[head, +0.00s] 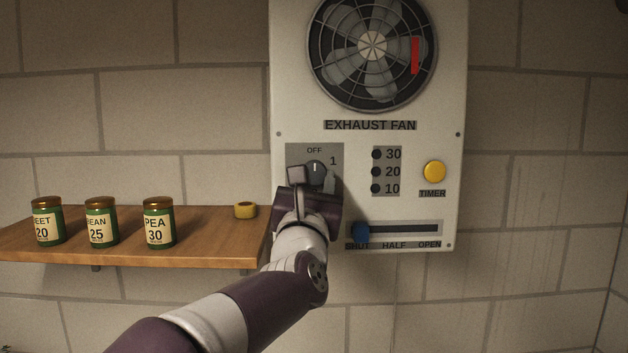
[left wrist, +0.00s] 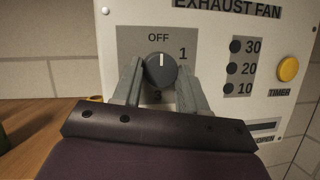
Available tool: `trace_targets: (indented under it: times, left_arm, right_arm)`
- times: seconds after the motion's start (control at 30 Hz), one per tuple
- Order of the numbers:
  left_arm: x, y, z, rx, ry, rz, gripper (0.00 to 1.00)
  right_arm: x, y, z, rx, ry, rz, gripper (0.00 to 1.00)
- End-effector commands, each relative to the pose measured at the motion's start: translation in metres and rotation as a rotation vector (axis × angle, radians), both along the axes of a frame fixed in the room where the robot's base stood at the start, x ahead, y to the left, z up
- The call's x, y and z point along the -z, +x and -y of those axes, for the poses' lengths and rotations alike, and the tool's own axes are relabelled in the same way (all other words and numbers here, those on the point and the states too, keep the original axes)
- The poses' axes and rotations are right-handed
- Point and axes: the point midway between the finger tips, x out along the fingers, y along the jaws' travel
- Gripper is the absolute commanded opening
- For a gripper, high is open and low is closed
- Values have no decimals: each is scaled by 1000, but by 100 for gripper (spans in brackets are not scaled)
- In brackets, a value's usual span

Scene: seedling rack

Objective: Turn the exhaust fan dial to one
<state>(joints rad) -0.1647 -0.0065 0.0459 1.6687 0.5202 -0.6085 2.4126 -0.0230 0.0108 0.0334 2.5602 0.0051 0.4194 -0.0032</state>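The exhaust fan dial (head: 315,168) is a dark round knob on a grey plate of the white panel (head: 288,60). In the left wrist view the dial (left wrist: 161,72) has its white mark pointing up at OFF; the 1 is to its upper right and another label is partly hidden below. My left gripper (head: 314,179) is at the dial, with one grey finger on each side of it. In the left wrist view its fingertips (left wrist: 160,74) sit very close to the dial's sides; I cannot tell whether they press on it. My right gripper is not in view.
Below the dial, a blue slider (head: 361,232) sits at SHUT. A yellow timer button (head: 434,171) and dark lamps (head: 376,171) are to the right. A wooden shelf (head: 200,254) at left holds three labelled jars (head: 101,224) and a yellow ring-shaped object (head: 245,211).

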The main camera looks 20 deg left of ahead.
Motion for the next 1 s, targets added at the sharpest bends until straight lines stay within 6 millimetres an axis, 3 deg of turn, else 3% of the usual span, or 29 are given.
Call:
trace_targets:
  times: [0.27,0.47,0.73,1.0]
  left_arm:
    - [1,0,2,4,8,-3,12]
    - [5,0,1,3,59,-16,12]
    - [6,-1,-1,2,244,-68,12]
    - [0,-1,-3,1,478,-139,12]
  right_arm:
    - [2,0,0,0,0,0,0]
    - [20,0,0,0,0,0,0]
    - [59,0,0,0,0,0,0]
    - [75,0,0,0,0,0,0]
